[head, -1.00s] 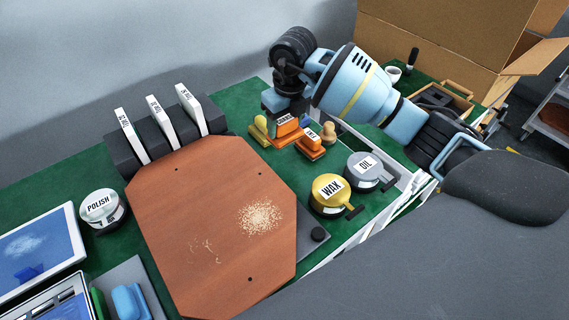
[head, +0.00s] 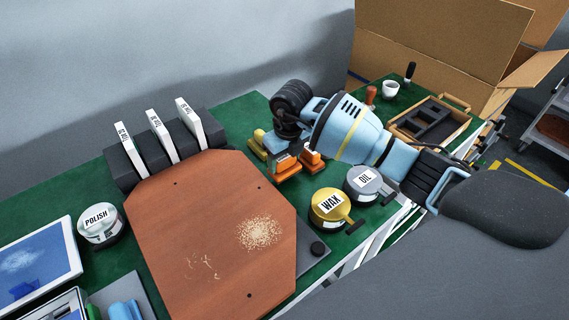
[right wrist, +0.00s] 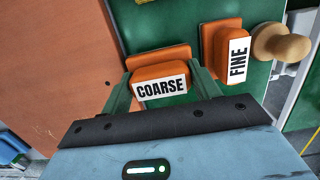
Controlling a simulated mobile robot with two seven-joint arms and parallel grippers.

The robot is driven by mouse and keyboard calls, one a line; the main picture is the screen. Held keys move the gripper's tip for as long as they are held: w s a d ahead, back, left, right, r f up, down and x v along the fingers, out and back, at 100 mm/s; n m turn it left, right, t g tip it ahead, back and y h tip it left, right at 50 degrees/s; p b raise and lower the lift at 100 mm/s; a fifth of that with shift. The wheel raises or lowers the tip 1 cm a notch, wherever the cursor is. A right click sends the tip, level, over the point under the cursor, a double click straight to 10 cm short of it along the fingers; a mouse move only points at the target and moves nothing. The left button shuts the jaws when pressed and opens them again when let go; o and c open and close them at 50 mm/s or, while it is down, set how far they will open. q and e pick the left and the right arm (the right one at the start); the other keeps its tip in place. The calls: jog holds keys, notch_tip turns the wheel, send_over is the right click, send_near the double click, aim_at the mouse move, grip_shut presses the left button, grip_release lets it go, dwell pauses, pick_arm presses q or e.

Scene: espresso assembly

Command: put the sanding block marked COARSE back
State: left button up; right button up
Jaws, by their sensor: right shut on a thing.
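My right gripper (head: 284,148) is shut on the orange sanding block marked COARSE (head: 288,168), low at the back right corner of the wooden board. In the right wrist view the COARSE block (right wrist: 158,82) sits between the green fingers (right wrist: 160,92), its label facing the camera. Its wider orange base shows beyond it. I cannot tell whether the base touches the green bench top. The orange block marked FINE (right wrist: 231,50) stands just right of it, apart; in the head view it is partly hidden behind my gripper (head: 314,160). My left gripper is not in view.
The wooden board (head: 200,235) lies left of the gripper. The WAX tin (head: 328,208) and OIL tin (head: 364,184) stand in front and right. A yellow piece (head: 257,143) is close behind. A wooden knob (right wrist: 285,44) is beside FINE. A compartmented tray (head: 432,122) lies farther right.

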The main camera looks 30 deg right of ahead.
aim_at(288, 170)
jog(key=shift+f, duration=1.15)
jog(key=shift+f, duration=0.1)
jog(key=o, duration=0.7)
jog(key=r, duration=0.4)
jog(key=s+r, duration=0.1)
jog(key=r, duration=0.7)
jog(key=shift+s+d+p, duration=0.1)
jog(key=shift+s+p, duration=0.15)
jog(key=shift+p, duration=0.1)
